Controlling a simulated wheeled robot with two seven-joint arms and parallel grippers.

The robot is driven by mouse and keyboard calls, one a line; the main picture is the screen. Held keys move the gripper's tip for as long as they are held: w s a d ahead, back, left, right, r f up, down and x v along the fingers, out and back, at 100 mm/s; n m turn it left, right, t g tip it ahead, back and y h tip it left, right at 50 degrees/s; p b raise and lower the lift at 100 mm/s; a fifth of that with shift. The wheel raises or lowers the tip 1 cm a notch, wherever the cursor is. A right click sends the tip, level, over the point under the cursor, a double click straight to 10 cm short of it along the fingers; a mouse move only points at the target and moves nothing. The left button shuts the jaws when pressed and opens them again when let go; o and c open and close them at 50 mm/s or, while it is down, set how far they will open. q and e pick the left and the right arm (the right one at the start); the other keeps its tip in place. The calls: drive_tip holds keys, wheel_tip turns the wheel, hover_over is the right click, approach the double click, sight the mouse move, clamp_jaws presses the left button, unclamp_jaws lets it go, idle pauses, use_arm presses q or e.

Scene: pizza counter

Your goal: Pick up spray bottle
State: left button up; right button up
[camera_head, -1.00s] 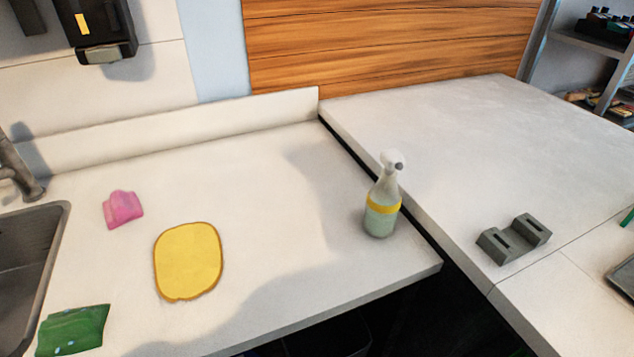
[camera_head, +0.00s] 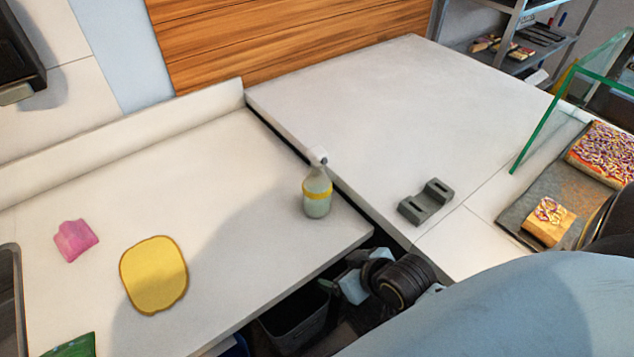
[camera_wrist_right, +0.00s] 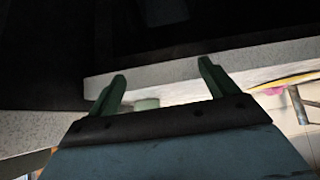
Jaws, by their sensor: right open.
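The spray bottle (camera_head: 317,196) stands upright on the white counter near its right front corner. It has a white spray head, a pale green body and a yellow band. My right gripper (camera_head: 336,286) is below and in front of the counter's front edge, apart from the bottle and partly hard to make out. In the right wrist view its two green fingers (camera_wrist_right: 161,70) are spread with nothing gripped. A pale green shape (camera_wrist_right: 147,104) beyond the fingers, by the counter edge, looks like part of the bottle. My left gripper is not in view.
A yellow cloth (camera_head: 154,275), a pink cloth (camera_head: 75,240) and a green cloth (camera_head: 70,347) lie on the left counter. A grey slotted holder (camera_head: 426,202) sits on the right counter (camera_head: 370,100). A dark bin (camera_head: 298,322) stands below. A glass guard and pizza tray are at right.

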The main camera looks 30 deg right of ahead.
sight(325, 197)
drive_tip(key=w+d+r+t, duration=0.2)
drive_tip(key=w+r+t, duration=0.1)
drive_tip(key=r, duration=0.2)
drive_tip(key=w+d+r+t, duration=0.2)
drive_tip(key=d+r+t, duration=0.1)
drive_tip(key=r, duration=0.2)
drive_tip(key=shift+m, duration=0.4)
drive_tip(key=x, duration=0.7)
drive_tip(key=shift+w+a, duration=0.15)
drive_tip(key=shift+w, duration=0.15)
drive_tip(key=shift+g, duration=0.3)
drive_tip(key=shift+x, duration=2.75)
drive_tip(key=shift+r, duration=0.1)
drive_tip(key=shift+c, duration=0.2)
drive_tip(key=shift+r, duration=0.1)
drive_tip(key=c, duration=1.2)
drive_tip(key=shift+r+p, duration=0.85)
drive_tip(key=shift+r, duration=4.1)
